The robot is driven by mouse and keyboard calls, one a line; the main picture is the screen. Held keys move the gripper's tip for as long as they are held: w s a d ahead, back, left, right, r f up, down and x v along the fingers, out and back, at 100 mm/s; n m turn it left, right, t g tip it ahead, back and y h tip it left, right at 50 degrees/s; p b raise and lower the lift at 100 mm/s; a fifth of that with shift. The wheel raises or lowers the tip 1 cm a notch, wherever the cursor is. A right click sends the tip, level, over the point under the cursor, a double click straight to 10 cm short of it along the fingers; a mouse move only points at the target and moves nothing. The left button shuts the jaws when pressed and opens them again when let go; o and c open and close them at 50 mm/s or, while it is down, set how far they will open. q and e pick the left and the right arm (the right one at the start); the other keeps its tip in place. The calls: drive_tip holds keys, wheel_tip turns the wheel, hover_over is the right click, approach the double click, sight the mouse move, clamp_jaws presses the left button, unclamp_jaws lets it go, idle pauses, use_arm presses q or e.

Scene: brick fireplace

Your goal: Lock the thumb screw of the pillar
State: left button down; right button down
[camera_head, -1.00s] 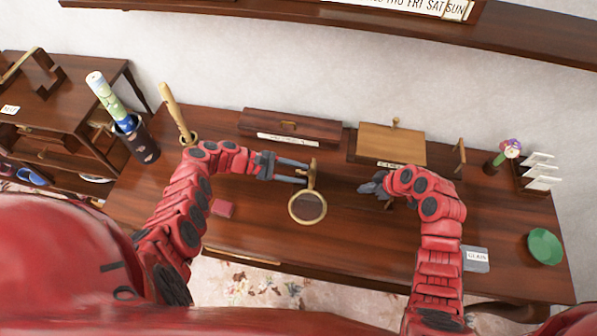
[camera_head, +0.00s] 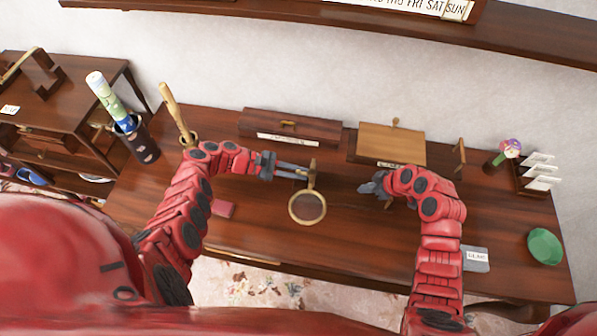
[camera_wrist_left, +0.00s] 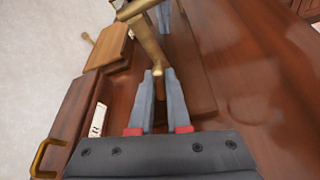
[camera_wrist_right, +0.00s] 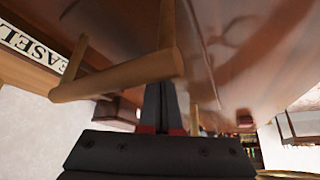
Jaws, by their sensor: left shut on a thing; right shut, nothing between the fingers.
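The brass pillar (camera_head: 313,174) stands near the middle of the desk, with a round brass-rimmed lens (camera_head: 307,207) at its near side. My left gripper (camera_head: 305,173) reaches it from the left. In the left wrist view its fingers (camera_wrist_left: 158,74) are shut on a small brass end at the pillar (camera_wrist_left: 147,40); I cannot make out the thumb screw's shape. My right gripper (camera_head: 369,188) is right of the pillar, apart from it, shut and empty. In the right wrist view its fingers (camera_wrist_right: 160,88) lie behind a tan bent bar (camera_wrist_right: 120,76).
A wooden box (camera_head: 392,143) and a long dark box (camera_head: 290,125) stand at the back. A dark vase (camera_head: 137,140) is at the left; a green dish (camera_head: 545,246) and card rack (camera_head: 532,180) are at the right. A small red block (camera_head: 222,208) lies front left.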

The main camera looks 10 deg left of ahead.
use_arm(q)
drive_tip(key=shift+f, duration=0.1)
drive_tip(key=shift+m+t, duration=0.8)
drive_tip(key=shift+m, duration=0.2)
drive_tip(key=m+t, duration=0.1)
drive_tip(key=m, duration=0.1)
drive_tip(key=shift+m+h, duration=0.3)
drive_tip(key=shift+h, duration=0.1)
drive_tip(key=m+t, duration=0.1)
drive_tip(key=m, duration=0.2)
drive_tip(key=shift+t+h, duration=0.4)
drive_tip(key=shift+d+m+h, duration=0.1)
drive_tip(key=shift+m+h, duration=0.2)
drive_tip(key=shift+m, duration=0.6)
drive_tip(key=shift+t, duration=0.3)
drive_tip(key=shift+r, duration=0.2)
drive_tip(key=c, duration=0.9)
unclamp_jaws()
